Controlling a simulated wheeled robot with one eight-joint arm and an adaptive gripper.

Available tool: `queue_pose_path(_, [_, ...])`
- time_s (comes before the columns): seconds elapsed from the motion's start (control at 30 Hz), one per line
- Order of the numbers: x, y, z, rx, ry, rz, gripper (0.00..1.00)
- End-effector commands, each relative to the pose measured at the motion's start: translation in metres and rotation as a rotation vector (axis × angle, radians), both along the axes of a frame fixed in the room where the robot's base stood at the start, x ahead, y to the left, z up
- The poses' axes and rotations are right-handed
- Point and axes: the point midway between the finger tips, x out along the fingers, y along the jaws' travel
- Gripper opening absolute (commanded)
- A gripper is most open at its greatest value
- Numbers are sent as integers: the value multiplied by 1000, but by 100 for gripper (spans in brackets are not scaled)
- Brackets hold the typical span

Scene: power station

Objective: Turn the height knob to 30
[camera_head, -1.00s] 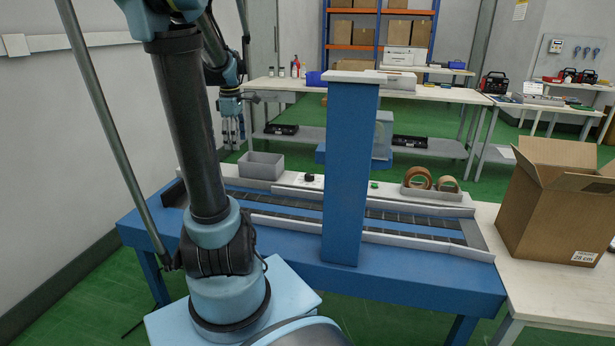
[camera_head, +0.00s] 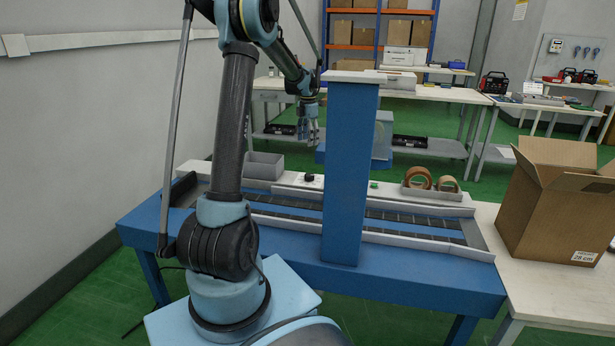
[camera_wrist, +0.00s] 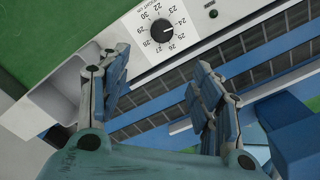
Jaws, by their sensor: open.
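The height knob (camera_wrist: 162,31) is a round black knob on a white panel. In the wrist view it is ringed by numbers from the low 20s to 30, and its white mark points to the picture's right, near 24 or 25. In the head view the knob (camera_head: 309,178) is a small dark dot on the rail behind the conveyor. My gripper (camera_head: 312,132) hangs above and behind the rail, fingers down. In the wrist view its spread fingers (camera_wrist: 158,66) are empty, with the knob beyond the gap and apart from them.
A blue post (camera_head: 350,180) stands over the conveyor just right of the knob. A grey bin (camera_head: 263,166) sits left of it. A green button (camera_head: 374,184) and tape rolls (camera_head: 418,178) are to the right. An open cardboard box (camera_head: 550,215) stands at far right.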

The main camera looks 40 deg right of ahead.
Motion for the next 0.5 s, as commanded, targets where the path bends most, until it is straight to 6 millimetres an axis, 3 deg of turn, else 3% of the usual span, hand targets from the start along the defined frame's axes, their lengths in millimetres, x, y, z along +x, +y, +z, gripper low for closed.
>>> queue_pose_path(0.27, [-2, -9, -20, 2, 2, 18, 59])
queue_pose_path(0.5, [-2, -9, -60, 2, 2, 17, 59])
